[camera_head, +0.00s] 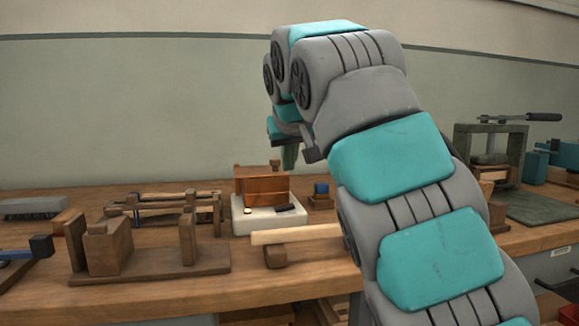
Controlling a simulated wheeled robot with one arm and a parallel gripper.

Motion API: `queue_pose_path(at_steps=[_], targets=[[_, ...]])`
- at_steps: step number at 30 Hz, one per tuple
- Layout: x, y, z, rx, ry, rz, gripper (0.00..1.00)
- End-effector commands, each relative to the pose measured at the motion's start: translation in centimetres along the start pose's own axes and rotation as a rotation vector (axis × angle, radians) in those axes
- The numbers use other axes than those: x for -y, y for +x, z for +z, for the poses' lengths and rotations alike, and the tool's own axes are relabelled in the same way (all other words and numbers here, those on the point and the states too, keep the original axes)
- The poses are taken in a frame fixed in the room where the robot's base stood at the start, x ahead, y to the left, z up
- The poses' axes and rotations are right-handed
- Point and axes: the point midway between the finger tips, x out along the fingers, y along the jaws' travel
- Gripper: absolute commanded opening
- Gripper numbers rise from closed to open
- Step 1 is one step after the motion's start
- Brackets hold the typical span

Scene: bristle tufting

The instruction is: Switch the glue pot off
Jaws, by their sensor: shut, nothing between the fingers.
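The glue pot (262,184) is a copper-brown box with a lid on a white base (265,222), standing on the workbench. A small orange light (247,211) glows at the base's front left. A dark rocker switch (286,208) sits on the base's front right. My gripper (289,158) points down just above and behind the pot's right side in the picture, apart from the switch. It is shut and empty. My arm hides part of the gripper and the bench to its right.
A wooden mallet-like tool (300,234) lies in front of the pot. A small blue-topped block (321,189) stands to its right. Wooden jigs (110,247) fill the left, and a grey brush-like block (35,207) lies farther left. A press (491,143) stands at right.

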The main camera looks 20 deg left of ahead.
Motion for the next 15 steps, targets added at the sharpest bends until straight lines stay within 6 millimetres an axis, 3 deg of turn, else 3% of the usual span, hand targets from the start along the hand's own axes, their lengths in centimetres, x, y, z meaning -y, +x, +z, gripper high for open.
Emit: queue_pose_path(at_steps=[10,15], targets=[[0.0,7.2,0.2,0.005,0.000,0.000,0.00],[0.1,8.0,1.0,0.002,-0.001,0.001,0.00]])
